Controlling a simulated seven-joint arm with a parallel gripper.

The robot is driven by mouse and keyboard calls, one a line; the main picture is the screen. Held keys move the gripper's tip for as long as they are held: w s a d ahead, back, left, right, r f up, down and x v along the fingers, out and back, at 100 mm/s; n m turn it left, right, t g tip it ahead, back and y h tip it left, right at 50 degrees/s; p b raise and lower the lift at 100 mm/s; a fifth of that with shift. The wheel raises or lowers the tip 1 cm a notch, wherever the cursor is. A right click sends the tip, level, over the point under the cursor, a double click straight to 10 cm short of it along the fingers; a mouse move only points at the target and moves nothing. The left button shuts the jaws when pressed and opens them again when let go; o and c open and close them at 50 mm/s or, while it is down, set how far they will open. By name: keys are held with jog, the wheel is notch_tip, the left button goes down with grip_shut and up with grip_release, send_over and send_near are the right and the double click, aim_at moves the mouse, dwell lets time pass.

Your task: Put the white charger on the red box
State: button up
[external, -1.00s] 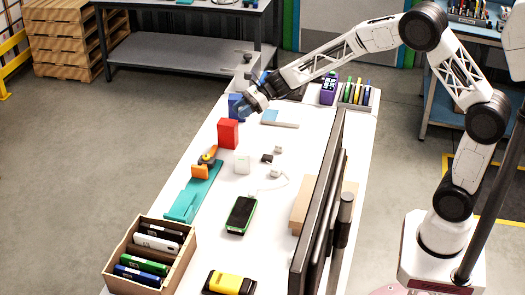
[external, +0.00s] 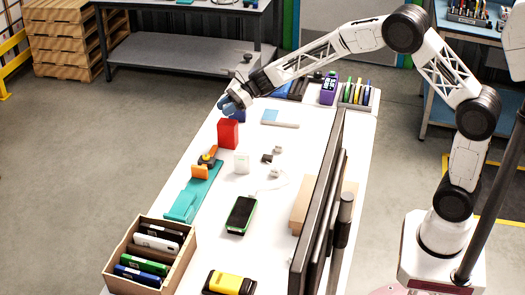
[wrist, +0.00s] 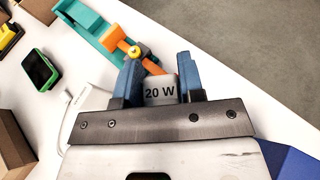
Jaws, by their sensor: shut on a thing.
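The white charger (wrist: 160,92), marked "20 W", is between the two blue fingers of my gripper (wrist: 164,88), which is shut on it. The charger cannot be made out there. The red box stands upright on the white table; its top looks bare. I cannot make out the red box in the wrist view.
A white block (external: 241,162), a teal tape dispenser (external: 195,190) and a green-edged phone (external: 241,214) lie nearer the camera. A wooden crate (external: 112,270) holds several upright items. A dark monitor (external: 318,205) stands at the right. The table's left edge is close to the red box.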

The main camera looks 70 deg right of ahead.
jog(key=shift+w, duration=0.25)
jog(key=shift+f, duration=1.8)
jog(key=shift+f, duration=0.15)
jog(key=o, duration=1)
jog(key=shift+r, duration=0.2)
jog(key=v, duration=1.2)
